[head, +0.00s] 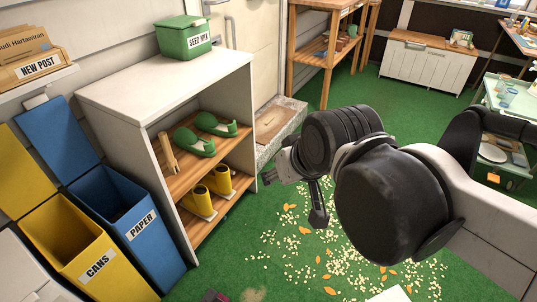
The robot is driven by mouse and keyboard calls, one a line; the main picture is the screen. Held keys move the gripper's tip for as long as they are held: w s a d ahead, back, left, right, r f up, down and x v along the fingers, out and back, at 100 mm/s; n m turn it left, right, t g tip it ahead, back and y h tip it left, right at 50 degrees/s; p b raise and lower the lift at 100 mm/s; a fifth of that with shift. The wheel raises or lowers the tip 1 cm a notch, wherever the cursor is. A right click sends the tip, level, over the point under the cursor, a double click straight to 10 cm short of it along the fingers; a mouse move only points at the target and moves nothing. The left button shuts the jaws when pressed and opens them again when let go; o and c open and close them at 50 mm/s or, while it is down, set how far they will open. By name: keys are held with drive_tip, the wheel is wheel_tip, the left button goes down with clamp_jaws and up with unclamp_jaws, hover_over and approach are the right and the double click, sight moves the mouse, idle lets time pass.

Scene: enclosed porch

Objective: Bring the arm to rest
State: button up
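My arm comes in from the right edge in the head view, with a white link and large dark round joints. My gripper (302,182) is at its far end, partly hidden behind the dark wrist. One dark finger points down over the green floor, and grey gripper parts show to the left of the wrist. Nothing is seen held, but the full finger gap is not visible. In the picture the gripper is just right of the white shelf unit (160,85) and appears apart from it.
Green clogs (205,137) and yellow boots (211,187) stand on the shelves. A green seed box (184,37) sits on top. Blue paper (125,220) and yellow cans (65,245) bins stand left. Pale bits and orange leaves (330,250) litter the floor. Open floor lies behind the arm.

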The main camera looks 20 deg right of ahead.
drive_tip(key=shift+s+d+f+h, duration=0.25)
drive_tip(key=shift+s+d, duration=0.2)
drive_tip(key=shift+s, duration=0.25)
drive_tip(key=shift+r, duration=0.1)
wheel_tip(320, 180, up, 15)
drive_tip(key=p, duration=1.4)
drive_tip(key=shift+p, duration=0.4)
